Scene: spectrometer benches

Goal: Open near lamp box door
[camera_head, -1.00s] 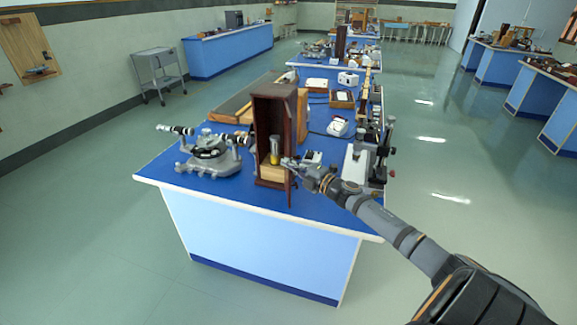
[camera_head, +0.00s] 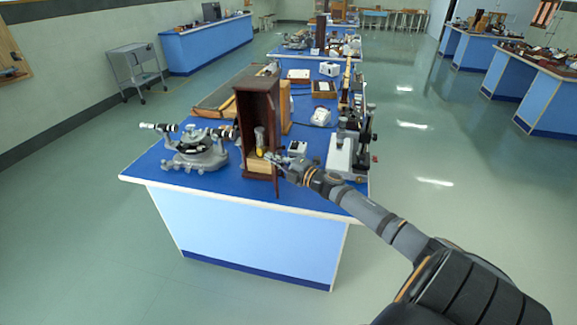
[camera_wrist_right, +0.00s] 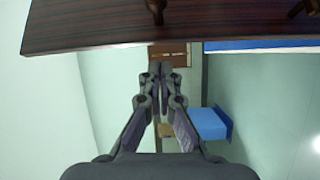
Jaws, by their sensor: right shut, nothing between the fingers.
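The near lamp box (camera_head: 241,140) is a tall dark red-brown wooden case upright on the near blue bench. Its front is uncovered, and a lamp with a yellow base (camera_head: 260,150) shows inside. The door (camera_head: 277,185) appears as a narrow dark panel at the box's right side, swung outward; its exact angle is hard to tell. My right gripper (camera_head: 272,158) is at the door's edge, shut and empty. In the right wrist view a dark wood panel with a small knob (camera_wrist_right: 155,10) lies just beyond the shut fingertips; contact is unclear. My left gripper is out of view.
A grey spectrometer (camera_head: 195,150) stands left of the box. A grey and white instrument (camera_head: 342,150) stands to the right, close to my right arm. A small white-topped device (camera_head: 297,148) sits between. The bench's front edge is clear, with open floor around.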

